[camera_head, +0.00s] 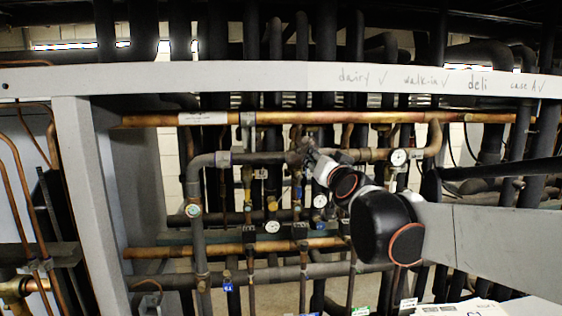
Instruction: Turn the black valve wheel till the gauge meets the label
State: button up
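My arm reaches in from the right, and my gripper (305,152) is at its far end, small and dark, against the pipes near the middle of the rack. Its fingers are too small to tell open from shut. I cannot make out a black valve wheel; it may be hidden at or behind my gripper. Several round white-faced gauges show: one at the upper right (398,157), one low in the middle (272,226), one beside my arm (320,200). Their readings are too small to read. A white label (203,118) is on the upper copper pipe.
A pale frame beam (250,77) with handwritten words crosses above, and a grey post (90,200) stands at the left. Copper pipes (340,117) and dark pipes crowd the space around my gripper. Papers (460,308) lie at the bottom right.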

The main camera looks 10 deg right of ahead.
jog(key=shift+s, duration=0.1)
dwell(0.3)
jog(key=s, duration=1.1)
jog(key=shift+s, duration=0.4)
jog(key=shift+f, duration=0.1)
jog(key=s+f+n+g+b, duration=0.1)
jog(key=s+f+g+b, duration=0.2)
jog(key=f, duration=1.5)
jog(key=s+f+n+g+b, duration=0.2)
jog(key=s+f+g+b, duration=0.2)
jog(key=s+f+b, duration=0.7)
jog(key=s+f+n+g+b, duration=0.1)
jog(key=s+f+g+b, duration=0.3)
jog(key=f, duration=2.2)
jog(key=s+b, duration=0.4)
jog(key=b, duration=0.6)
jog(key=shift+n, duration=0.4)
jog(key=shift+a, duration=0.1)
